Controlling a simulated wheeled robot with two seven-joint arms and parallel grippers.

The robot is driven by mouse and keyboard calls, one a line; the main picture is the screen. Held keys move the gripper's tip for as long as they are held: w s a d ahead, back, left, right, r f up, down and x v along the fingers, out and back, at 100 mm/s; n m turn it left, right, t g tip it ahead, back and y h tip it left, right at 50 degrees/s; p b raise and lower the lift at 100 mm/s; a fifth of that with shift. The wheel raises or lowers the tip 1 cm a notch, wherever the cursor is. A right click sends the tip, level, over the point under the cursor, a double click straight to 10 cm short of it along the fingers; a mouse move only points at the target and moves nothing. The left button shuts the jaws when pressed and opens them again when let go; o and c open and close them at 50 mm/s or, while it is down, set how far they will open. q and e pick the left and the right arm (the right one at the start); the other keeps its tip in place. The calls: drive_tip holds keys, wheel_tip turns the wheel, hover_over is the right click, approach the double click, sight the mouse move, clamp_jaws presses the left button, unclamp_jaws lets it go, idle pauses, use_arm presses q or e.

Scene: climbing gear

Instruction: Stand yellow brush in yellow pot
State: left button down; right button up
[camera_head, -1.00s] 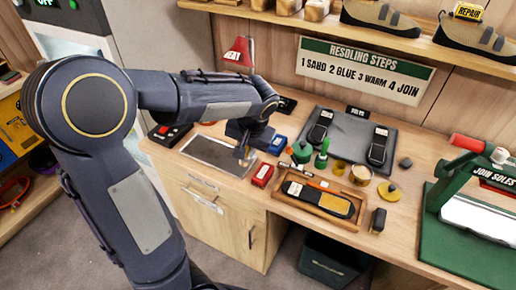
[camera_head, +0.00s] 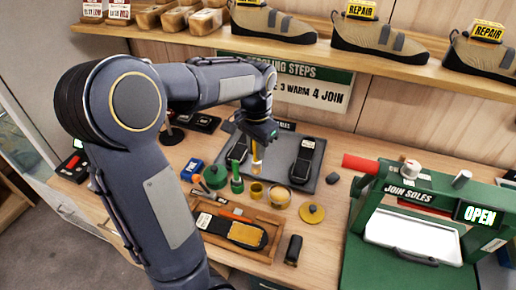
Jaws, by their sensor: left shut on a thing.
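My left gripper (camera_head: 260,139) is shut on the yellow brush (camera_head: 257,152), which hangs below the fingers, roughly upright. The small yellow pot (camera_head: 256,191) stands open on the workbench, below and just in front of the brush in the picture. The brush looks above the pot and apart from it; its lower end shows against the dark mat. My right gripper is not in view.
A green brush or bottle (camera_head: 237,178) and a wider jar (camera_head: 278,196) flank the pot. A round yellow lid (camera_head: 312,213) lies to the right. A wooden tray (camera_head: 272,243) with a sole lies in front. A green press (camera_head: 390,235) stands at right.

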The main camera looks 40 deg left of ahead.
sight(256, 172)
use_arm(q)
drive_tip(key=shift+f+b, duration=2.6)
drive_tip(key=shift+f, duration=0.35)
drive_tip(key=shift+f+b, duration=1.25)
drive_tip(key=shift+f, duration=0.65)
drive_tip(key=c, duration=1.2)
unclamp_jaws()
wheel_tip(256, 172, up, 8)
drive_tip(key=shift+f, duration=0.1)
